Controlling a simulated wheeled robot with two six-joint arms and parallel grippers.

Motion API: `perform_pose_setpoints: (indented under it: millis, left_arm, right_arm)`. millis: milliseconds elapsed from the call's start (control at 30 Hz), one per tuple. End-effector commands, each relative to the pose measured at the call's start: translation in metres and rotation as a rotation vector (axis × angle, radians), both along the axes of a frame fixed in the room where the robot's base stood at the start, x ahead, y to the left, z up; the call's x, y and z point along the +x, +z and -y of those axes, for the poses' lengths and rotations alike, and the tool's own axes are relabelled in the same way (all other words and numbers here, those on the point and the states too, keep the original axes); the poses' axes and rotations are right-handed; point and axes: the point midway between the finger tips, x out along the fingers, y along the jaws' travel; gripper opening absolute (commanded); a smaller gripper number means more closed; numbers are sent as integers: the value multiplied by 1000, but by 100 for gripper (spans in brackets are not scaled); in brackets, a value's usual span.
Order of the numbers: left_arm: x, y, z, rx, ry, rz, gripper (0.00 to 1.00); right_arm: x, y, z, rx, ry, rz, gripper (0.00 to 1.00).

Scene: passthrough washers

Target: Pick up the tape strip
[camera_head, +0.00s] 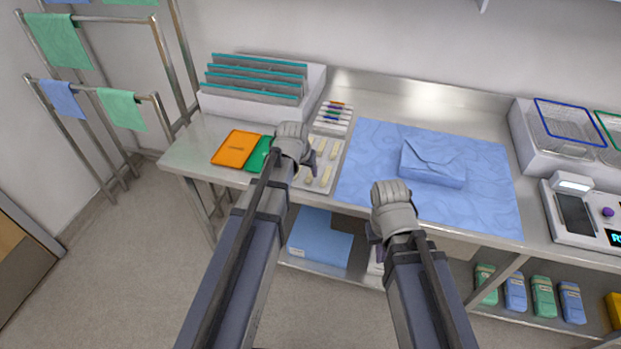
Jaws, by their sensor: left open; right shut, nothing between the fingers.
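Several short cream strips, which look like tape strips (326,176), lie in a pale tray (342,165) left of the blue wrap. My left gripper (291,158) is open over the tray's left edge, beside the strips. It hides part of the tray and of the green card, and I see nothing held in it. My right gripper (394,236) is shut and empty at the table's front edge, in front of the blue wrap and away from the strips.
A folded blue pack (432,163) lies on a blue wrap (480,200). Orange (236,148) and green (258,153) cards, a file rack (225,106) and colour-tipped markers (334,117) surround the tray. Wire baskets (570,127) and a scale (576,214) stand right.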

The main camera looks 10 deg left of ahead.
Motion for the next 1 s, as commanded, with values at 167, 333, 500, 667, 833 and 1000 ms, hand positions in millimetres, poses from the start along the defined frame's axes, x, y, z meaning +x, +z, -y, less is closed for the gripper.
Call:
perform_pose_setpoints:
  millis: [167,333,500,667,833,1000]
  left_arm:
    - [3,-11,1,0,0,0,60]
    - [10,-31,1,0,0,0,60]
    - [17,-48,2,0,0,0,60]
    - [18,-48,2,0,0,0,60]
    - [18,-48,2,0,0,0,57]
    - [18,-48,2,0,0,0,38]
  right_arm:
    - [0,-11,0,0,0,0,0]
    - [0,-31,0,0,0,0,0]
    - [0,-48,0,0,0,0,0]
    - [0,-48,0,0,0,0,0]
    - [0,-47,0,0,0,0,0]
    - [0,-47,0,0,0,0,0]
